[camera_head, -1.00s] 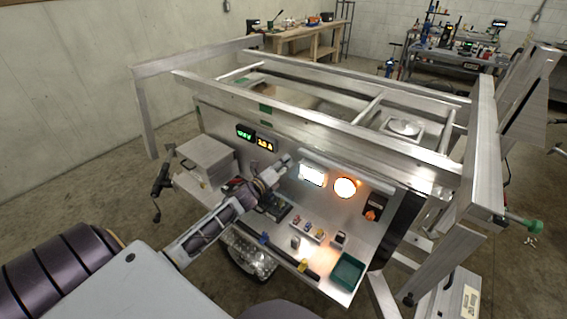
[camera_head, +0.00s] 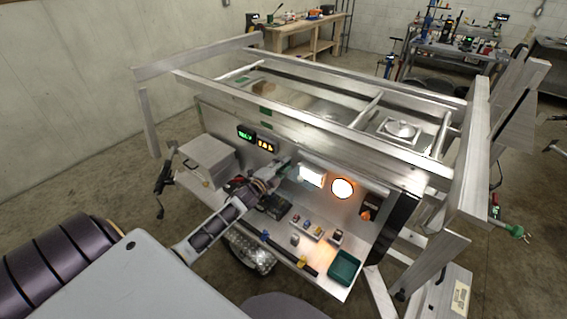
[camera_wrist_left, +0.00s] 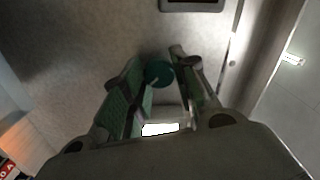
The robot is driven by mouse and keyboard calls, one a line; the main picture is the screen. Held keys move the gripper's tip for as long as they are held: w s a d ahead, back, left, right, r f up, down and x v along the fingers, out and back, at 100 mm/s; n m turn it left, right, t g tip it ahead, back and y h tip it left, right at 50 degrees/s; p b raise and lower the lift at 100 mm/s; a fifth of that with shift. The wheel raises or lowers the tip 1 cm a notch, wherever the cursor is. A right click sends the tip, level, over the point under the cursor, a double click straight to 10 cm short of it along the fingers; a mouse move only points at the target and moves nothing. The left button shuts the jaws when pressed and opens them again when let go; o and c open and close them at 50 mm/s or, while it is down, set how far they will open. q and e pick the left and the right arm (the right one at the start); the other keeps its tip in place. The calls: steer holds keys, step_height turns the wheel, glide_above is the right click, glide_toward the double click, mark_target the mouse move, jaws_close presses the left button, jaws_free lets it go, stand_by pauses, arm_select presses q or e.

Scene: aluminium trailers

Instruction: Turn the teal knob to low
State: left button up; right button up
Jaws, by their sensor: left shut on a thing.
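The teal knob (camera_wrist_left: 158,73) shows in the left wrist view as a round cap on the grey metal panel. A thin light mark shows on its face; I cannot read any low marking. My left gripper (camera_wrist_left: 155,80) has its two green-padded fingers on either side of the knob and is shut on it. In the head view my left gripper (camera_head: 284,167) reaches the upright panel just left of a lit white rectangle (camera_head: 312,175). The knob is mostly hidden there by the gripper. My right gripper is in neither view.
Green and amber displays (camera_head: 254,138) sit left of the gripper. Below, the shelf holds small parts and a green tray (camera_head: 345,268). A metal box (camera_head: 207,160) stands at left. Aluminium beams frame the trailer above.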

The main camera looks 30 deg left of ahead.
arm_select(q)
steer(key=n+p, duration=0.2)
steer(key=n, duration=2.4)
steer(key=shift+a+f+n+p, duration=0.1)
steer(key=shift+a+n+p, duration=0.05)
steer(key=shift+n+p, duration=0.25)
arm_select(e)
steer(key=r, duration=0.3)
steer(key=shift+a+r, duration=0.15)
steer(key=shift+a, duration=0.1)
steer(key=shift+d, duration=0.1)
arm_select(q)
steer(key=o, duration=1)
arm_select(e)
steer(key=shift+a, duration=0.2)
arm_select(q)
steer(key=shift+s, duration=0.1)
